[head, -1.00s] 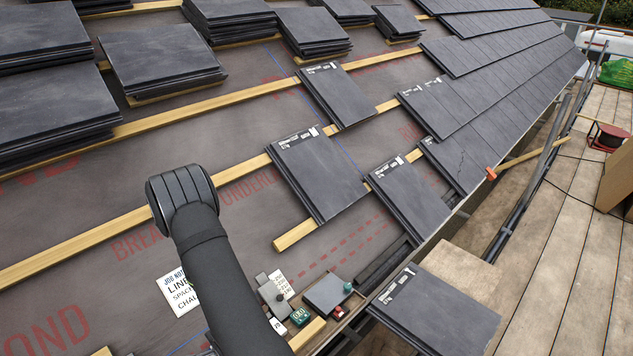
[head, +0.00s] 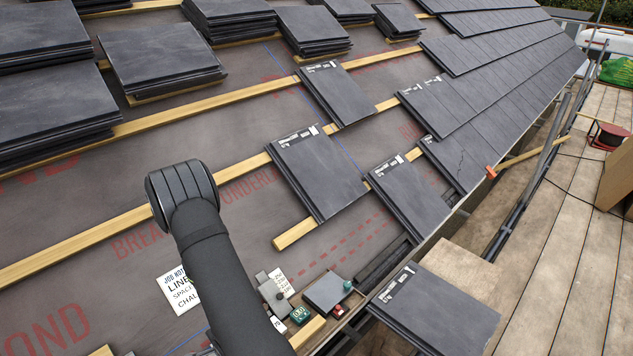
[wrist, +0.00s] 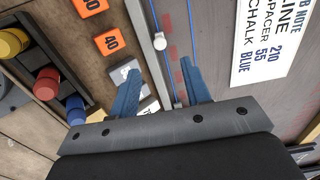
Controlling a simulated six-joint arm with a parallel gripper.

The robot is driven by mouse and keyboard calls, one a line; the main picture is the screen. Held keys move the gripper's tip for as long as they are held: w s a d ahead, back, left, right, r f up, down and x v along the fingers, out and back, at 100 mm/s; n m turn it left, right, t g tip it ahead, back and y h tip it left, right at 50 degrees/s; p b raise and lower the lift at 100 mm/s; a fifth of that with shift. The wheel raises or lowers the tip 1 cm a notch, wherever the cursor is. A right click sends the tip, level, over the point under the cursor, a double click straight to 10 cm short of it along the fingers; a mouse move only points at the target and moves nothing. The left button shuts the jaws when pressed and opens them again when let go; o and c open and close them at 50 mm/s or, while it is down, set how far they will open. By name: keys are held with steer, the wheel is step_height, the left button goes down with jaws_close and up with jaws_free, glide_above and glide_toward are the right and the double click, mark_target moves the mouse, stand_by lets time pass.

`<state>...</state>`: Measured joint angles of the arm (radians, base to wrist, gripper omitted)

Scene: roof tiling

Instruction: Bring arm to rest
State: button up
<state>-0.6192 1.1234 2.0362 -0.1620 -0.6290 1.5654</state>
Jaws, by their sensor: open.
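My arm reaches up from the lower middle of the head view, over the roof underlay, and its gripper end is hidden there. In the wrist view my gripper (wrist: 160,88) shows two blue fingers spread apart with nothing held between them. Blue lines and a small white knob (wrist: 159,41) show beyond the fingers, on or above the underlay. A job note (head: 180,291) lies left of my arm; it also shows at the upper right of the wrist view (wrist: 266,38).
Tile stacks (head: 160,58) stand at upper left. Small tools (head: 300,315) sit beside my arm. The wrist view shows orange blocks (wrist: 107,42) and coloured cylinders (wrist: 47,80).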

steer(key=shift+w+a+f+n+g+h, duration=0.2)
steer(key=shift+w+f+h, duration=0.2)
steer(key=shift+w+h, duration=0.15)
steer(key=shift+w+a+f+n+g+h, duration=0.1)
steer(key=shift+w+f+n+h, duration=0.1)
steer(key=shift+w+f+h, duration=0.35)
steer(key=a, duration=0.1)
steer(key=a+g, duration=0.1)
steer(key=a+n+g+h, duration=0.1)
steer(key=shift+w+f, duration=0.1)
steer(key=shift+w, duration=0.15)
steer(key=s+a+r+n+g+y, duration=0.1)
steer(key=a+g, duration=0.3)
steer(key=a, duration=0.4)
steer(key=shift+s+a+r+n, duration=0.35)
steer(key=shift+s+r+n, duration=0.15)
steer(key=shift+s+r, duration=0.3)
steer(key=shift+w, duration=0.15)
